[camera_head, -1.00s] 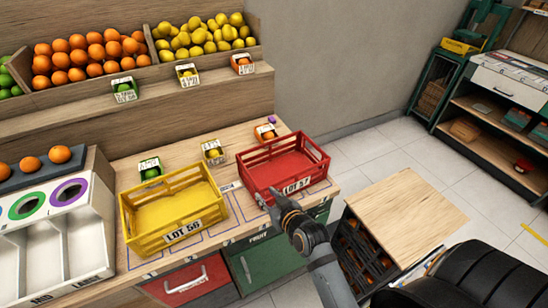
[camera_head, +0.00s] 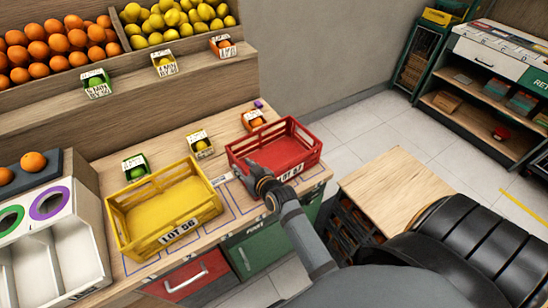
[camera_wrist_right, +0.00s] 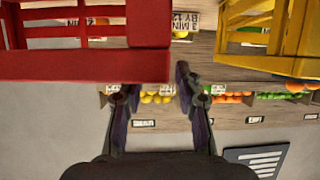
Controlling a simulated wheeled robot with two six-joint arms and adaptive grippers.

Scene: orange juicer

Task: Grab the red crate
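The red crate (camera_head: 304,165) with a LOT 57 label stands on the wooden counter in the head view. My right gripper (camera_head: 252,177) is at its front left side and covers part of the front wall and label. In the right wrist view, the red crate (camera_wrist_right: 80,66) fills the upper left. My right gripper (camera_wrist_right: 152,80) has its fingers spread apart there. One finger's tip is hidden by the crate's rim, and the other shows just right of the crate's edge. Whether they touch it I cannot tell. My left gripper is out of view.
A yellow crate (camera_head: 128,242) labelled LOT 56 stands close left of the red one. Small fruit boxes (camera_head: 201,145) sit behind the crates. A lower wooden-topped unit (camera_head: 395,190) is at the right. Shelves of oranges and lemons rise behind.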

